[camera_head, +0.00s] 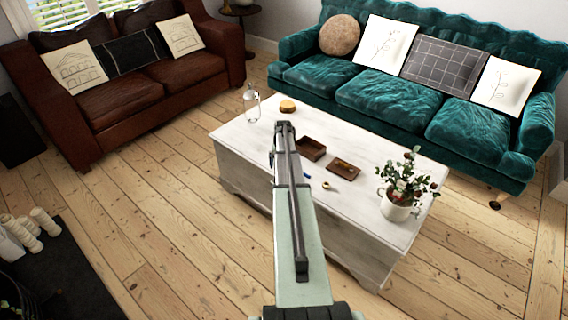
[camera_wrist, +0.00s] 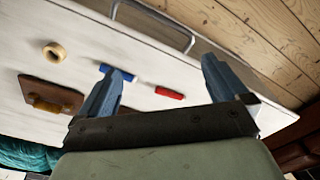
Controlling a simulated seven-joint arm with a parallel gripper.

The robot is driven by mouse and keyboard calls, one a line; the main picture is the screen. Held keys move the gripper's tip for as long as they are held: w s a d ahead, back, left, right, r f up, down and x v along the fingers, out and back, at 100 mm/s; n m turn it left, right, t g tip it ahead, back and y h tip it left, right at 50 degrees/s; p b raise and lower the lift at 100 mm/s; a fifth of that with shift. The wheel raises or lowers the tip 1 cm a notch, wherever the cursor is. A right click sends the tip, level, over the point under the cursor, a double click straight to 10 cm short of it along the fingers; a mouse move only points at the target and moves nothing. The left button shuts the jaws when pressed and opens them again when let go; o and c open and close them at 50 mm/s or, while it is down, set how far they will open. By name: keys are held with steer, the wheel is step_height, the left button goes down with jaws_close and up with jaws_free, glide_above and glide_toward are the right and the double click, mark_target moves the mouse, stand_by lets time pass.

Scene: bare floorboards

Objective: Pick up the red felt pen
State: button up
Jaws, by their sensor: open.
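The red felt pen (camera_wrist: 169,92) is a short red piece lying on the white table top (camera_wrist: 110,35) in the wrist view. In that view it shows in the gap between the fingers of my gripper (camera_wrist: 160,66), which is open and empty. A blue piece (camera_wrist: 118,74) lies to the pen's left, partly behind the left finger. In the head view my gripper (camera_head: 284,128) is over the table, and I cannot make out the red pen there; my arm covers part of the table top.
On the table are a yellowish ring (camera_head: 327,185), an open brown box (camera_head: 310,148), a brown lid-like piece (camera_head: 344,169), a potted plant (camera_head: 397,205), a clear glass vessel (camera_head: 251,103) and a round wooden piece (camera_head: 287,106). A teal sofa (camera_head: 380,92) stands behind.

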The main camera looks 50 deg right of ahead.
steer(key=w+d+r+m, duration=0.3)
steer(key=w+d+r, duration=0.1)
steer(key=w+d, duration=0.6)
steer(key=f+m, duration=0.1)
steer(key=f, duration=0.2)
steer(key=s+f+m, duration=0.1)
steer(key=f, duration=0.2)
steer(key=f+m, duration=0.1)
steer(key=f, duration=0.2)
steer(key=shift+s+d+m, duration=0.3)
steer(key=shift+s+m, duration=0.1)
steer(key=shift+w+f, duration=0.15)
steer(key=shift+f, duration=1.15)
steer(key=shift+w+f, duration=0.1)
steer(key=shift+f, duration=1.2)
steer(key=shift+c, duration=0.5)
steer(key=c, duration=0.8)
